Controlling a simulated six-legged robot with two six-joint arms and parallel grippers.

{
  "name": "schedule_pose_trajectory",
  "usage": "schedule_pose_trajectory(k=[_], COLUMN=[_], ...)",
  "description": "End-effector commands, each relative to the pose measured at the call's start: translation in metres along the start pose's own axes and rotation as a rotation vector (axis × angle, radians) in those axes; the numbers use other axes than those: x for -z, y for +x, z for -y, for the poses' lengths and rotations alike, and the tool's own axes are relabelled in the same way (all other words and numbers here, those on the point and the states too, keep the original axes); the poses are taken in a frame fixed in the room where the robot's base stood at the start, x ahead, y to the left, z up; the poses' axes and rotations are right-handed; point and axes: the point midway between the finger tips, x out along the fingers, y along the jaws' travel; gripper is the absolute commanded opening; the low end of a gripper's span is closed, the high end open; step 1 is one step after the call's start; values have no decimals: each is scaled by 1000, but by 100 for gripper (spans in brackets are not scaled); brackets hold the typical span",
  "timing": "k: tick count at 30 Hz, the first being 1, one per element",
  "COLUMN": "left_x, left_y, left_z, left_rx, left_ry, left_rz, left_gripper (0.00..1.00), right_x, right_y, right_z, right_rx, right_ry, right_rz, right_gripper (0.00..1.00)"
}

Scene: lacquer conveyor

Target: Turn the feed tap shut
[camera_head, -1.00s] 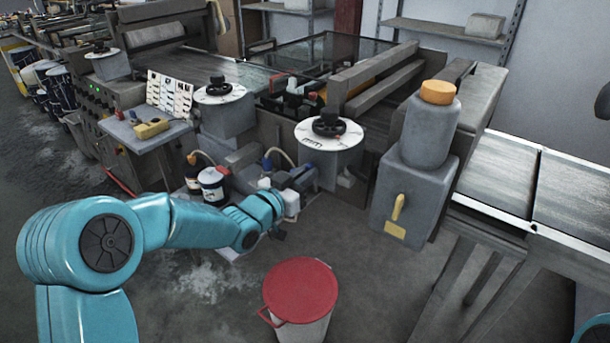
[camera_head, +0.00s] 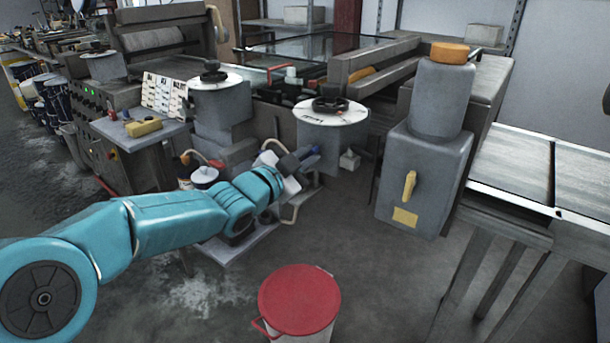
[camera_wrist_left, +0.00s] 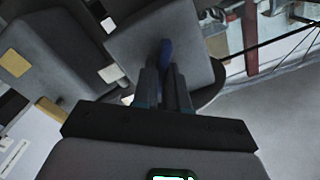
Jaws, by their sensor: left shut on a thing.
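A blue lever (camera_head: 289,163), which I take to be the feed tap's handle, shows beside the pump fittings below the middle round dial. My left gripper (camera_head: 292,171) is at this lever, at the end of the teal arm reaching in from the left. In the left wrist view, the narrow fingers (camera_wrist_left: 167,76) are closed on the blue lever (camera_wrist_left: 166,52), whose end stands out past the fingertips. The tap's body is mostly hidden by the gripper, so I cannot tell how far it is turned. My right gripper is out of view.
A red-lidded bin (camera_head: 299,302) stands on the floor in front. A grey box (camera_head: 438,165) with a yellow handle (camera_head: 409,185) is to the right. A small side table (camera_head: 158,138) is at the left. Hoses and a lidded pot (camera_head: 204,175) are close behind my arm. The floor between bin and box is clear.

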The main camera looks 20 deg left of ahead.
Motion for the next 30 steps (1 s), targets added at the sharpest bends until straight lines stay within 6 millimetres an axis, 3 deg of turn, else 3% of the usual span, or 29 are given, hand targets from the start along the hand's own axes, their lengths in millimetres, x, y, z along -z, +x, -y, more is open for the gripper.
schedule_pose_trajectory(k=[1,12,30], left_x=[-5,-4,-3], left_y=[0,0,0], left_z=[-4,-5,-4], left_rx=[2,2,2], left_ry=[47,397,845], left_rz=[-3,-1,0], left_gripper=[0,0,0], right_x=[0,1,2], right_y=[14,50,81], right_z=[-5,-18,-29], right_rx=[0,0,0], right_ry=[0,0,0], right_rz=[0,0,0], right_gripper=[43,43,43])
